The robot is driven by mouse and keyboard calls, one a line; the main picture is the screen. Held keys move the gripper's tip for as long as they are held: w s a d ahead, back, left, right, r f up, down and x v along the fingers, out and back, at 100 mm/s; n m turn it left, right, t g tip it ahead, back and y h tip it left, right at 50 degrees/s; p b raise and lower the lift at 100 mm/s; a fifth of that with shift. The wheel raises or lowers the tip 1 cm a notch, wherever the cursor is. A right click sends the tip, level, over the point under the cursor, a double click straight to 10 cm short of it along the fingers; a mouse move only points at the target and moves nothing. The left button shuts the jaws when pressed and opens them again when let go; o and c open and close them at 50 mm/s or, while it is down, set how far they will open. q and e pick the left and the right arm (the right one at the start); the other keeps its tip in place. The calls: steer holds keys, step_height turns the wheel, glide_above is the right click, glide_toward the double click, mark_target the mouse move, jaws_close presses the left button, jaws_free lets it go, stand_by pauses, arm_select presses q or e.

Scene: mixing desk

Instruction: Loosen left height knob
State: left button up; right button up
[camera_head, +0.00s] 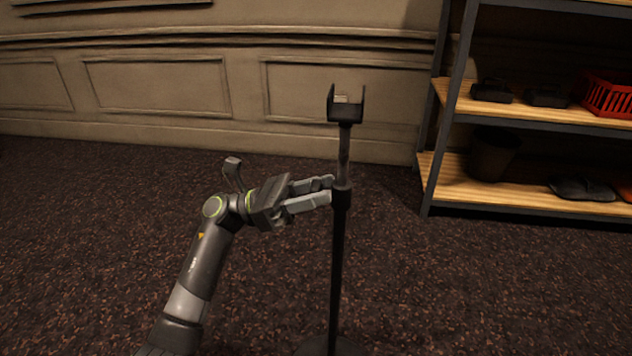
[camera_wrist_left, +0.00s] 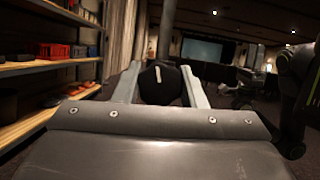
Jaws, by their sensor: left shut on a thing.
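A black stand (camera_head: 338,245) rises from a round base at the bottom of the head view. A thinner upper tube (camera_head: 344,152) ends in a U-shaped bracket (camera_head: 345,106). The height knob (camera_wrist_left: 158,76) is a dark round piece with a light mark, at the collar (camera_head: 341,197) where the tubes meet. My left gripper (camera_head: 330,190) reaches the collar from the left. In the left wrist view its fingers (camera_wrist_left: 160,88) lie on both sides of the knob, shut on it. In the head view the fingers mostly hide the knob. My right gripper is in neither view.
A metal shelf (camera_head: 438,130) with wooden boards stands at the right, holding a red basket (camera_head: 608,97), a dark bin (camera_head: 494,155) and dark items. A panelled wall (camera_head: 160,90) is behind. The carpet (camera_head: 110,240) around the stand is clear.

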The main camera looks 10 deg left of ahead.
arm_select(q)
steer(key=shift+n+t+p, duration=0.8)
steer(key=shift+n, duration=0.9)
steer(key=o, duration=1)
steer(key=v, duration=1.7)
steer(key=shift+a, duration=0.25)
